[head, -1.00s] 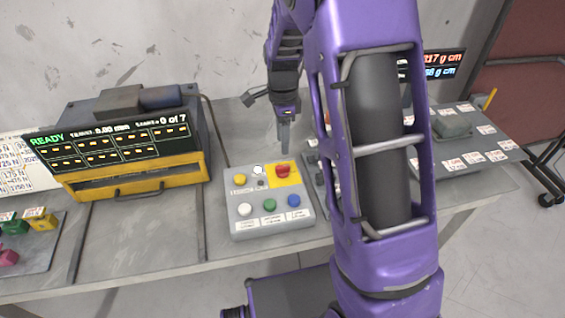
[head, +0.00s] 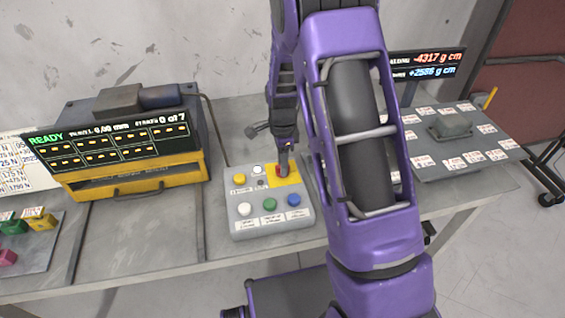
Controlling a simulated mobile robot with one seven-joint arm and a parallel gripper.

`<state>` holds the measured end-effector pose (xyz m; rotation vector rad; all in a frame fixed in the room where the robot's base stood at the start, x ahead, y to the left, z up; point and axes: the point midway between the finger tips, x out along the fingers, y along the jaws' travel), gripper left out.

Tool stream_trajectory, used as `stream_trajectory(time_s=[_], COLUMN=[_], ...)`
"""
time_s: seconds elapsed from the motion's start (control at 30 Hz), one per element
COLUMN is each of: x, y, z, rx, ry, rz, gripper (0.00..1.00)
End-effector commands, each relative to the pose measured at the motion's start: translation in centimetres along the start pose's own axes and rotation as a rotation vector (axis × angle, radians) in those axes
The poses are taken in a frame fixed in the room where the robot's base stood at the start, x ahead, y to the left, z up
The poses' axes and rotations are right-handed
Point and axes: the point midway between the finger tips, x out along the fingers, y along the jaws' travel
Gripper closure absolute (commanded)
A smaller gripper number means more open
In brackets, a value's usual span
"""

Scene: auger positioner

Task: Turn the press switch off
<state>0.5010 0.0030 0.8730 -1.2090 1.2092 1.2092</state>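A grey control box (head: 273,212) stands on the bench in the head view. It carries a yellow button (head: 239,179), a small white round part (head: 257,169), a small grey knob-like part (head: 261,183) and a red button (head: 279,170) on a yellow plate. White (head: 245,209), green (head: 270,204) and blue (head: 293,200) buttons sit in the front row. The labels are too small to read, so I cannot tell which control is the press switch. My gripper (head: 284,170) points down at the red button and partly covers it. Contact and finger opening cannot be made out.
A machine with a yellow front (head: 135,178) and a READY display (head: 105,143) stands at left. A plate with coloured pieces (head: 30,245) lies at lower left. At right are a labelled plate (head: 455,150) and a number display (head: 428,65). Bare bench lies left of the box.

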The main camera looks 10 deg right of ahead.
Motion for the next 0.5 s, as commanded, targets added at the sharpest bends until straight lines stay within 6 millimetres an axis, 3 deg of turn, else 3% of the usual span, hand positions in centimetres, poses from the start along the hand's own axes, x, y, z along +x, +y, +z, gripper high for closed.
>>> stream_trajectory(time_s=[0.03, 0.17, 0.5], x=[-0.02, -0.03, -0.04], y=[-0.01, -0.01, -0.01], z=[0.00, 0.00, 0.00], rx=[0.000, 0.000, -0.004], ry=[0.000, 0.000, 0.000], rz=[0.000, 0.000, 0.000], gripper=[0.75, 0.99, 1.00])
